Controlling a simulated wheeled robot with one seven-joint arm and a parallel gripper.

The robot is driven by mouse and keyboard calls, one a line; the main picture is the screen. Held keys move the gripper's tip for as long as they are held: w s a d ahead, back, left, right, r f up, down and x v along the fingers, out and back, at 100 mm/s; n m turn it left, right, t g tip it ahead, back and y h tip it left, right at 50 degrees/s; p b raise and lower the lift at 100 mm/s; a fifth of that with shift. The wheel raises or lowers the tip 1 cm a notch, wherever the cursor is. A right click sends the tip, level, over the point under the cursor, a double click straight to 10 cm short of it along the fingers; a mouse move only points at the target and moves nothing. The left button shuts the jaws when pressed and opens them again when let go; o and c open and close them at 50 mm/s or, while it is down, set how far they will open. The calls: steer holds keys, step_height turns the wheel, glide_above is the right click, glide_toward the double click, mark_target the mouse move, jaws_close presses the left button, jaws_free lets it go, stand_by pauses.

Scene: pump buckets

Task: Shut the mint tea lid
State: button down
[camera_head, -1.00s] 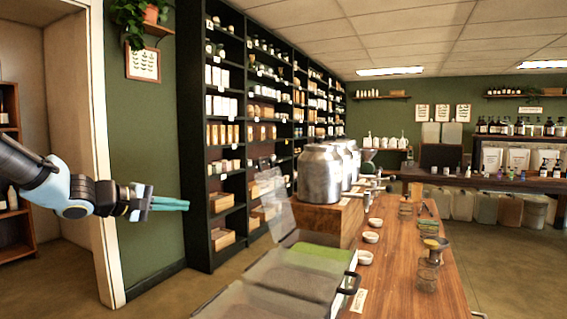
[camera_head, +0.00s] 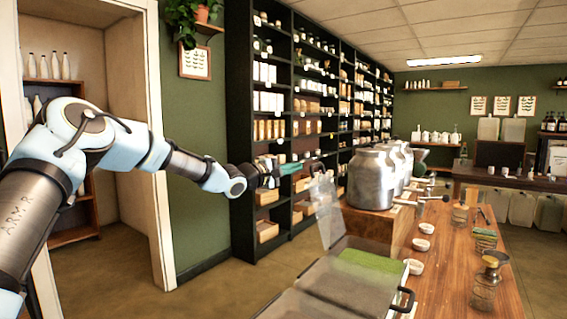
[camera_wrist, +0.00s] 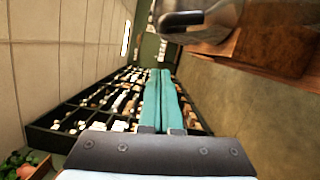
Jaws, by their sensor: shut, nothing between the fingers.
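The raised clear lid (camera_head: 328,215) stands steeply tilted at the back left of a bin with green contents (camera_head: 368,262), so that bin is open. I take it as the mint tea bin; no label on it is readable. My gripper (camera_head: 308,166) has teal fingers and is shut and empty, just left of the lid's top edge in the head view. I cannot tell whether it touches the lid. In the wrist view the closed fingers (camera_wrist: 161,72) point ahead, and a dark handle on a clear pane (camera_wrist: 182,19), probably the lid's, shows above them.
A nearer bin with a flat clear cover (camera_head: 315,303) stands in front. Metal urns (camera_head: 372,180) on a wooden box are behind the open bin. The wooden counter (camera_head: 455,265) holds small white bowls and jars. Dark shelves (camera_head: 240,130) stand behind my gripper; open floor lies left.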

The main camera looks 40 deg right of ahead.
steer(key=s, duration=0.2)
steer(key=s+p, duration=0.1)
steer(key=shift+s+d+r, duration=0.3)
steer(key=shift+s, duration=0.05)
steer(key=shift+s, duration=0.1)
